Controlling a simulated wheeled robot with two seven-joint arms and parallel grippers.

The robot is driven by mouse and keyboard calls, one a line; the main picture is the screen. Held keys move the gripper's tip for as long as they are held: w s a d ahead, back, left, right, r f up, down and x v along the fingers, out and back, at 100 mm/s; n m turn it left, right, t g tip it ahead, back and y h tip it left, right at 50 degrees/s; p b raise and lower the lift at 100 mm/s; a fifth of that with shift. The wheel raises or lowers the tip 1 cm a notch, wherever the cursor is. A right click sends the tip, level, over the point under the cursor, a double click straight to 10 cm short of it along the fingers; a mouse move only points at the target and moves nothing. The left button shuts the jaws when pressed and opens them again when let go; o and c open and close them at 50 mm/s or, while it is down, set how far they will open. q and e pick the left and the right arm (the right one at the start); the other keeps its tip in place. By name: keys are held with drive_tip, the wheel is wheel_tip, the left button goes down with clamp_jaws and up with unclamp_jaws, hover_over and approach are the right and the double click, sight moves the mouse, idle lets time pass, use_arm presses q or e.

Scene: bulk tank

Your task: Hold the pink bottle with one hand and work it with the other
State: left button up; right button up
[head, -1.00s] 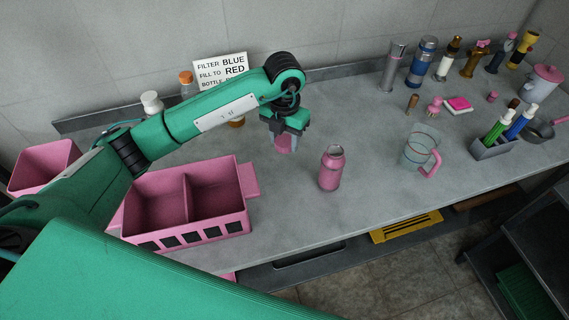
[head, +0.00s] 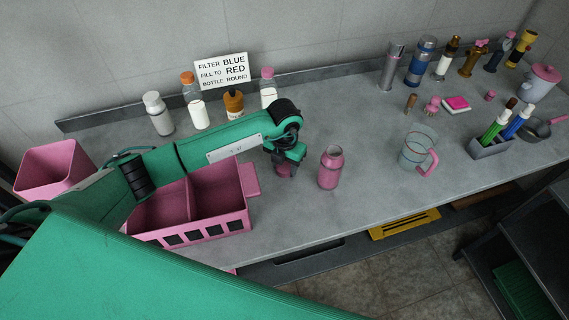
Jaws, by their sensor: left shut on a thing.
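A pink bottle (head: 330,169) stands upright on the grey counter, right of the pink divided bin. My left gripper (head: 287,168) is just left of the bottle, pointing down and apart from it. It is shut on a small pink thing (head: 285,171), mostly hidden by the jaws, so I cannot tell what it is. My right gripper is not in view.
The pink divided bin (head: 247,218) stands under my left arm. Several bottles and a sign (head: 222,70) stand at the back. A clear jug with a pink handle (head: 428,168) stands to the right. The counter between bottle and jug is clear.

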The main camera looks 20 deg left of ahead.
use_arm(q)
drive_tip(key=shift+f, duration=0.15)
drive_tip(key=o, duration=1.1)
